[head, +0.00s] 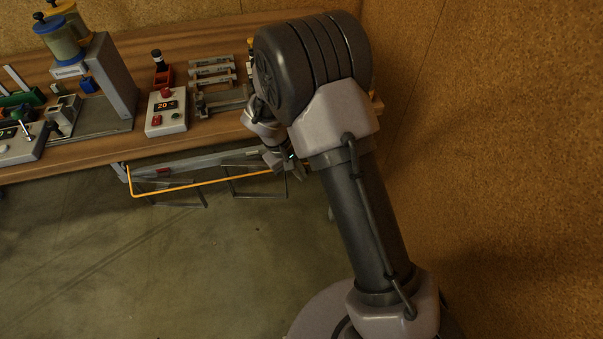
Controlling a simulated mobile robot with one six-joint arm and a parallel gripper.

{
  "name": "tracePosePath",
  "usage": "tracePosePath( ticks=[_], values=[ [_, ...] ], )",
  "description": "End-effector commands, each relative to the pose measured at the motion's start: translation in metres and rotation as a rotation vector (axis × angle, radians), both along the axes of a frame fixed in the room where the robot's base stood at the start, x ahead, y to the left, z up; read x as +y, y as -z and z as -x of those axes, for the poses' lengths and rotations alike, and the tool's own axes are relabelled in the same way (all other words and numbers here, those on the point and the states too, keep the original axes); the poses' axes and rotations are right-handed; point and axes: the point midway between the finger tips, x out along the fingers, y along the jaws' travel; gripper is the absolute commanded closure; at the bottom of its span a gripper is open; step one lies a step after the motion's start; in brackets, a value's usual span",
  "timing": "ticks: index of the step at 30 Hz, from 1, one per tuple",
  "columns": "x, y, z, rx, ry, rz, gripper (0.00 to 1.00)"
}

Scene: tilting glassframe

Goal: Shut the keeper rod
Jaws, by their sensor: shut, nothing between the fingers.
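A thin orange rod (205,184), which looks like the keeper rod, hangs below the front edge of the bench. Its left end bends up toward a bracket, and its long bar runs right toward my gripper. Behind it are a grey rail (200,161) and dark wire frames (258,183). My gripper (298,172) is shut and empty near the right end of the rod, pointing down. I cannot tell whether it touches the rod. My own arm hides the area to the right, and the rod's right end is not clear.
The wooden bench (95,158) carries a control box with a red knob (166,112), a grey stand with jars (112,78), and several metal bars (212,70). A cork-like wall (500,150) stands close to my arm on the right. The floor (190,270) in front is clear.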

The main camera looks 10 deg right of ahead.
Motion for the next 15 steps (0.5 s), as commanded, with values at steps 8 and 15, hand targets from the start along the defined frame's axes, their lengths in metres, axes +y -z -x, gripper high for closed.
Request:
tracePosePath(
  ticks=[8,15],
  values=[
    [0.0001,0.0113,-0.0055,-0.001,0.000,0.000,1.00],
    [0.0001,0.0134,-0.0065,0.000,0.000,0.000,1.00]
  ],
)
